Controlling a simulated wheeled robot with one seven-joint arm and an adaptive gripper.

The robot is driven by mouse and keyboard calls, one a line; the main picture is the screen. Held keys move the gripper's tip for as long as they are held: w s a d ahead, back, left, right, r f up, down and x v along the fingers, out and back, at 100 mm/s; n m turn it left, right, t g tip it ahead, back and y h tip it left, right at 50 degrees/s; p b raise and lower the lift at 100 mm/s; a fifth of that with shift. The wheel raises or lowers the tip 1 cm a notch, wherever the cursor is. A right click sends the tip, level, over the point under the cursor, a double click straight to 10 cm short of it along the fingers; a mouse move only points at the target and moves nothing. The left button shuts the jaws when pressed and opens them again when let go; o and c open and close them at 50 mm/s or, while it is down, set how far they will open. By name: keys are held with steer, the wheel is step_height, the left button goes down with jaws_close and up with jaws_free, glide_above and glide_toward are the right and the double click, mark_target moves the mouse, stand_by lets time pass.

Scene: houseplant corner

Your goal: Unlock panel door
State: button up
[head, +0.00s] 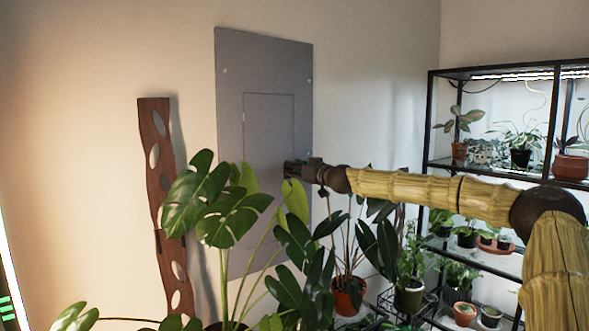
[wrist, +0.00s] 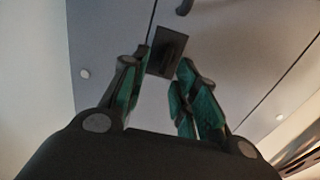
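The grey panel (head: 264,70) is mounted on the wall in the head view, with a smaller inset door (head: 268,125) that sits flush in its frame. My gripper (head: 289,169) is at the door's right side, close to the panel face. In the wrist view my gripper (wrist: 166,66) has its two green-padded fingers apart. A dark square latch plate (wrist: 170,50) shows between the fingertips, and the left fingertip appears close to its edge. I cannot tell if either finger touches it. A small dark piece (wrist: 184,6) sits on the panel just beyond the plate.
Large leafy plants (head: 225,205) stand below and in front of the panel. A brown wooden board with holes (head: 155,190) leans on the wall at left. A black shelf (head: 430,120) with potted plants stands at right.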

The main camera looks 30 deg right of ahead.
steer(key=shift+w+a, duration=0.1)
steer(key=shift+w, duration=0.35)
steer(key=shift+c, duration=0.3)
jaws_close()
